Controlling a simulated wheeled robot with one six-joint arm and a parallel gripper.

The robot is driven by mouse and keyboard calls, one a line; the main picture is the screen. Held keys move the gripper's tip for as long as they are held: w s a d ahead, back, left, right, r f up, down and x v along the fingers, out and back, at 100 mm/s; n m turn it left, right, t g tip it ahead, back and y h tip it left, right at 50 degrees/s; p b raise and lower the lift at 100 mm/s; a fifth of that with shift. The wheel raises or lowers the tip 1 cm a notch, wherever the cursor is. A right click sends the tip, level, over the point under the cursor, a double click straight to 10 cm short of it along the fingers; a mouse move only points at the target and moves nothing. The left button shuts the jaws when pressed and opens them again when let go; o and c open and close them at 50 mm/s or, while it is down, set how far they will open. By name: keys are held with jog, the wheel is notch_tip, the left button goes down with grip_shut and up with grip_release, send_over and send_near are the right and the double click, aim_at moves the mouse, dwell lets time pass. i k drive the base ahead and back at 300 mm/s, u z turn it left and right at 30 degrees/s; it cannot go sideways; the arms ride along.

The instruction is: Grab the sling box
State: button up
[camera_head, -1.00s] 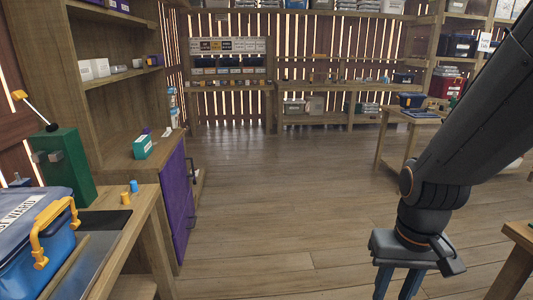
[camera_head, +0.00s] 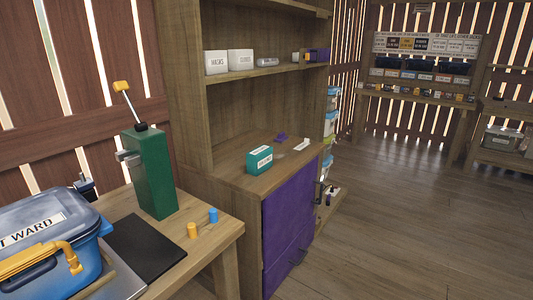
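No box in view has a label that I can read as sling. A teal box with a white label (camera_head: 259,160) sits on the cabinet's counter; its lettering is too small to read. A blue lidded bin (camera_head: 45,245) with a yellow handle stands at the lower left, its label ending in "T WARD". White boxes stand on the shelf above, one (camera_head: 216,62) seeming to read "MASKS". My gripper is out of view.
The wooden cabinet (camera_head: 225,120) has purple doors (camera_head: 290,225). A green lever device (camera_head: 150,172) and yellow and blue pegs stand on the near table (camera_head: 215,240). The floor (camera_head: 400,220) to the right is clear. Stocked shelving stands at the back.

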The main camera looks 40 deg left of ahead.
aim_at(261, 159)
jog(key=u, duration=0.6)
jog(key=i, duration=1.6)
jog(key=u, duration=1.5)
jog(key=i, duration=0.95)
jog(key=u, duration=0.4)
